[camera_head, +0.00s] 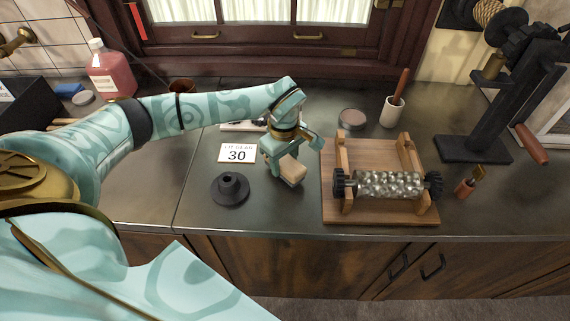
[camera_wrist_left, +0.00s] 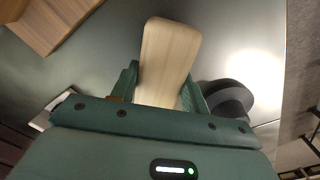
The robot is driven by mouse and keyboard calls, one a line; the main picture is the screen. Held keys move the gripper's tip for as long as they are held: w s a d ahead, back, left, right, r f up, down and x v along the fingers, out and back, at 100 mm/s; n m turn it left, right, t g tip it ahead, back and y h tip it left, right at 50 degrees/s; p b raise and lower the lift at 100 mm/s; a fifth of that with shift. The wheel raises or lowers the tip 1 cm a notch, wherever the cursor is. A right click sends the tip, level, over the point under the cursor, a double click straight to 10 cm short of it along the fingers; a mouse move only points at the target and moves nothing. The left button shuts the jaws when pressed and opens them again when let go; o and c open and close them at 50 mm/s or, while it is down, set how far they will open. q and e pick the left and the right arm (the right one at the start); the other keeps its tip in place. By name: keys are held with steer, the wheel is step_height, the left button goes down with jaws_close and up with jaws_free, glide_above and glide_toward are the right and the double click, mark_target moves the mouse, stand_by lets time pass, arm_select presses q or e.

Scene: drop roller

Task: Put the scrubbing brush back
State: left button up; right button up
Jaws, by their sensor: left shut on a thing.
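My left gripper (camera_head: 284,163) is shut on a pale wooden block, which looks like the back of the scrubbing brush (camera_head: 292,172). It is over the counter between the dark flanged cone (camera_head: 230,188) and the wooden roller stand (camera_head: 331,210). In the left wrist view the pale block (camera_wrist_left: 168,58) stands between the two fingers (camera_wrist_left: 162,88) and reaches out past them. No bristles show in either view. I cannot tell whether the block touches the counter. My right gripper is in neither view.
A card reading 30 (camera_head: 237,153) and a partly hidden pale item (camera_head: 243,126) are left of the gripper. A ridged metal roller (camera_head: 390,185) lies across the stand. A round tin (camera_head: 352,118), a white mortar (camera_head: 392,112) and a black press (camera_head: 510,90) are farther right.

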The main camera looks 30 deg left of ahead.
mark_target(284, 160)
arm_select(q)
steer(key=shift+f, duration=0.65)
steer(key=shift+r, duration=0.1)
steer(key=o, duration=0.9)
step_height(284, 160, up, 11)
steer(key=shift+r+p, duration=0.15)
steer(key=shift+p, duration=1.1)
steer(key=shift+r, duration=0.4)
